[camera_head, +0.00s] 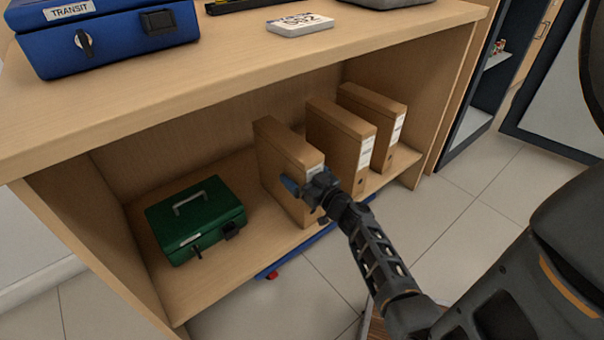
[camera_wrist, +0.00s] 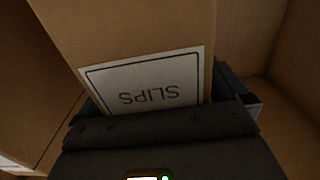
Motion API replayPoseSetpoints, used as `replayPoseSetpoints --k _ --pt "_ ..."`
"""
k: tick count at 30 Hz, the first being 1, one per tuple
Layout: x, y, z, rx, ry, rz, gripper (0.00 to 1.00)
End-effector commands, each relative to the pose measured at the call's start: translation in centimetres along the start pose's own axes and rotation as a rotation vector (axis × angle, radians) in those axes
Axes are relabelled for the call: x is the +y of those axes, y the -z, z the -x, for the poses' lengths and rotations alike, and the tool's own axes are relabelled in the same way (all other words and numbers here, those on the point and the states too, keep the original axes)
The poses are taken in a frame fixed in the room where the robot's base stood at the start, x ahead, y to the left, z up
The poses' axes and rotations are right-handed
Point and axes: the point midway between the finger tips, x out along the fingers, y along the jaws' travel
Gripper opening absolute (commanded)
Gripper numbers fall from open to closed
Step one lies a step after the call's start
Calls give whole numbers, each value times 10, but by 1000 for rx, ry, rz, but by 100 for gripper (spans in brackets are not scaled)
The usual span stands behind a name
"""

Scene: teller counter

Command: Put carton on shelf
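A tan carton (camera_head: 280,160) stands upright on the lower shelf board (camera_head: 200,270) inside the wooden counter. It is the leftmost of three similar cartons. In the wrist view the same carton (camera_wrist: 130,30) fills the space between my fingers, and its white label reads "SLIPS" upside down. My gripper (camera_head: 312,188) is at the carton's front face, with one finger along each side. The fingers look shut on it in the wrist view (camera_wrist: 165,105). The fingertips and the carton's far end are hidden there.
Two more tan cartons (camera_head: 342,138) (camera_head: 376,115) stand to the right with gaps. A green cash box (camera_head: 195,215) sits on the shelf to the left. A blue transit case (camera_head: 105,35) and a white numbered block (camera_head: 300,25) are on the counter top.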

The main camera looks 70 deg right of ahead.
Motion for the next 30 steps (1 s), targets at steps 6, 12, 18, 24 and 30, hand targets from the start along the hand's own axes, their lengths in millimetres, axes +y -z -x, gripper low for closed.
replayPoseSetpoints --k 6,12,18,24,30 --pt "0 2 0 0 0 0 100" --pt "1 0 24 -3 -3 -1 100" --pt "0 1 65 -3 -2 0 100" --pt "0 1 100 -2 -1 0 100" --pt "-1 1 118 -3 1 0 100"
